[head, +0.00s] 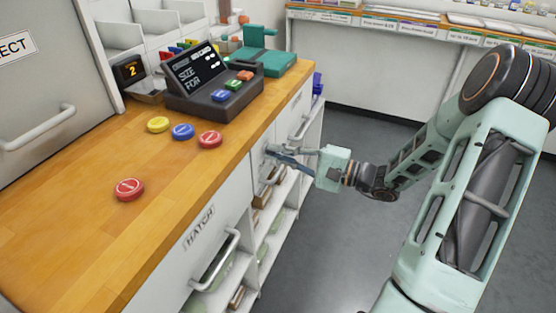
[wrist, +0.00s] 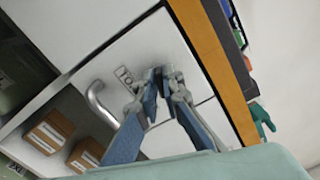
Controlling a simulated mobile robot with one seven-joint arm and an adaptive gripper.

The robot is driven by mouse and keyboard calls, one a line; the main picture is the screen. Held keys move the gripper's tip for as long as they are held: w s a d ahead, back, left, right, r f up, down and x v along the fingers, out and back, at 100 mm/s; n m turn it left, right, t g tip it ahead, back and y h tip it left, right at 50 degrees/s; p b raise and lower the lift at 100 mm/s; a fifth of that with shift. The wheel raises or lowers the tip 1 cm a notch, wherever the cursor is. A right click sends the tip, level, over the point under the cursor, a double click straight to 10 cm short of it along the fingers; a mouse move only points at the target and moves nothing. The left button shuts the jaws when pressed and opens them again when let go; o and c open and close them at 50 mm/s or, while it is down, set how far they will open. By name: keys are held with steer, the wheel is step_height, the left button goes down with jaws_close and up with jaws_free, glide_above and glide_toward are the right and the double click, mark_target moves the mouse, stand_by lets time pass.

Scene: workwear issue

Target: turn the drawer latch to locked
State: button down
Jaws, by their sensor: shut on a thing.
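My gripper (head: 272,151) is at the white drawer front (head: 262,147) under the wooden counter, shut on the drawer latch. In the wrist view the gripper's fingertips (wrist: 160,76) are close together at the white front (wrist: 130,50). The latch is mostly hidden between the fingers, so I cannot tell which way it points. A small label with dark letters (wrist: 122,74) sits left of the fingertips, partly readable. A curved metal handle (wrist: 95,100) is left of the gripper in the wrist view.
The counter (head: 95,240) carries red, blue and yellow round buttons and a dark console (head: 205,103). A hatch with a bar handle (head: 222,262) is nearer me. Open shelves with boxes (wrist: 45,137) lie below. The grey floor (head: 335,240) to the right is clear.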

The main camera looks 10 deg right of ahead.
steer(key=shift+f+n+b, duration=0.2)
steer(key=shift+n+b, duration=1.3)
steer(key=shift+n, duration=0.2)
steer(key=shift+r, duration=0.1)
steer(key=c, duration=2.1)
jaws_free()
steer(key=shift+d, duration=0.1)
steer(key=v, duration=1.2)
